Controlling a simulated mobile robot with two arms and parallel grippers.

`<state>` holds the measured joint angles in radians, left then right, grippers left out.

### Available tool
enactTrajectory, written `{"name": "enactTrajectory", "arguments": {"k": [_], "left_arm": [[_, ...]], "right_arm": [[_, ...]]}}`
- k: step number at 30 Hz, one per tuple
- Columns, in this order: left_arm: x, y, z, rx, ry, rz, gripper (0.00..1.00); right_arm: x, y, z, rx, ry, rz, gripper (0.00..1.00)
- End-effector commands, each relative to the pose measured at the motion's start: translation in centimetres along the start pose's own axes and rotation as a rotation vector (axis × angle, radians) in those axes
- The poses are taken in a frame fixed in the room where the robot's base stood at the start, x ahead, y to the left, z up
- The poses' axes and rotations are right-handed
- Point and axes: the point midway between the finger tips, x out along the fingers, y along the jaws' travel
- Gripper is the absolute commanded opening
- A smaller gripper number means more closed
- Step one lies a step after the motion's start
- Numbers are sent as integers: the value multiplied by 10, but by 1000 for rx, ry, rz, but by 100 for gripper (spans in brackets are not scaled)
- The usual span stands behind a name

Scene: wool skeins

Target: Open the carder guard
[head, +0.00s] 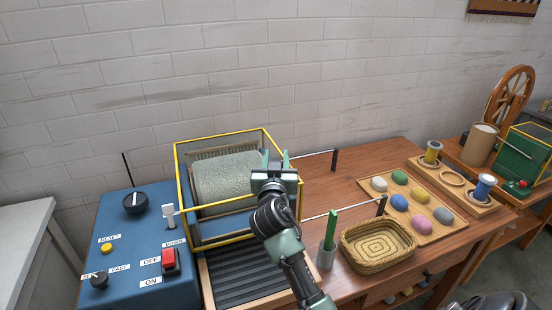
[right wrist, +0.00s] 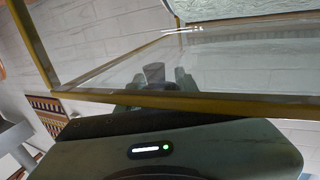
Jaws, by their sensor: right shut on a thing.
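The carder guard is a clear box with a yellow frame (head: 220,137), standing around the pale, fuzzy carder drum (head: 225,182). I cannot tell whether it is slightly raised. My right gripper (head: 275,160) is at the right side of the guard and hides part of it. In the right wrist view, the guard's yellow bar (right wrist: 225,104) crosses in front of the fingers (right wrist: 156,80). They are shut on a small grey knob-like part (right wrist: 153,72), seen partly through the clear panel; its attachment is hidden. My left gripper is not in view.
A blue control panel (head: 128,255) with knobs and a red switch (head: 170,260) is left of the guard. Thin rods stick out near the cup.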

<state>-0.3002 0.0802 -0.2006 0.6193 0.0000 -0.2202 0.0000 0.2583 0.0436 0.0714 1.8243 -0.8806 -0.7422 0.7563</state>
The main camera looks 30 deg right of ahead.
Motion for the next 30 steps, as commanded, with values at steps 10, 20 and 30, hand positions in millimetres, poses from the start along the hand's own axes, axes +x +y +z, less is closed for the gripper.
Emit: {"name": "enactTrajectory", "arguments": {"k": [10, 20, 30], "left_arm": [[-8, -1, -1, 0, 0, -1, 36], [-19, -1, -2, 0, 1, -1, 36], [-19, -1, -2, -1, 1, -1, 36]], "right_arm": [[19, 47, 0, -4, -3, 4, 0], [47, 114, 0, -2, -2, 1, 0], [49, 119, 1, 0, -2, 0, 0]]}}
